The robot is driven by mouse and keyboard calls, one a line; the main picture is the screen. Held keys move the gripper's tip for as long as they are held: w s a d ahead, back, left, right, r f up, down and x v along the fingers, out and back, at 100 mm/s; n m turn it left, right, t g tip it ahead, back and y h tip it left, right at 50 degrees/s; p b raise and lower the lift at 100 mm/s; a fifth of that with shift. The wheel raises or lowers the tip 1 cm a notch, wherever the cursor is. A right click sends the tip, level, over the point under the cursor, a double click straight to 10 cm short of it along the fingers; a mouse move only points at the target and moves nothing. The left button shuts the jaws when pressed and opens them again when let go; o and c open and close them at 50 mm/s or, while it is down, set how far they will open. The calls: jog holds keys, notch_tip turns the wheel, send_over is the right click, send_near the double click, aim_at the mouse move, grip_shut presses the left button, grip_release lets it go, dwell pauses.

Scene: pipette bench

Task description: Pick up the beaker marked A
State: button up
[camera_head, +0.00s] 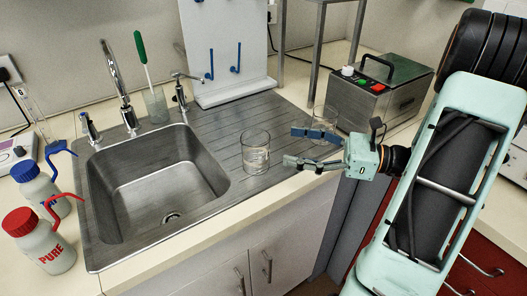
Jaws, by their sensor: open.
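A clear glass beaker (255,152) stands upright on the ridged steel drainboard, right of the sink basin. A second clear glass vessel (325,114) stands farther back, partly hidden behind my gripper's upper finger. I cannot read a letter A on either one. My gripper (292,146) is open and empty. Its two fingers point left toward the first beaker, with a gap between the fingertips and the glass.
The sink basin (158,185) lies left of the beaker, with a tall faucet (119,85) behind it. Wash bottles (40,242) stand at the left. A metal box with a black handle (381,92) stands behind my gripper. A white pegboard (227,50) stands at the back.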

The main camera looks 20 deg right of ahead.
send_near(242, 137)
jog(key=shift+w+a+f, duration=0.25)
jog(key=shift+w+a, duration=0.35)
jog(key=shift+a, duration=0.1)
jog(key=x, duration=0.5)
jog(key=shift+a+r+b, duration=0.15)
jog(key=shift+r+b, duration=0.05)
jog(key=shift+b, duration=0.1)
jog(key=c, duration=1.7)
jog(key=shift+o, duration=0.2)
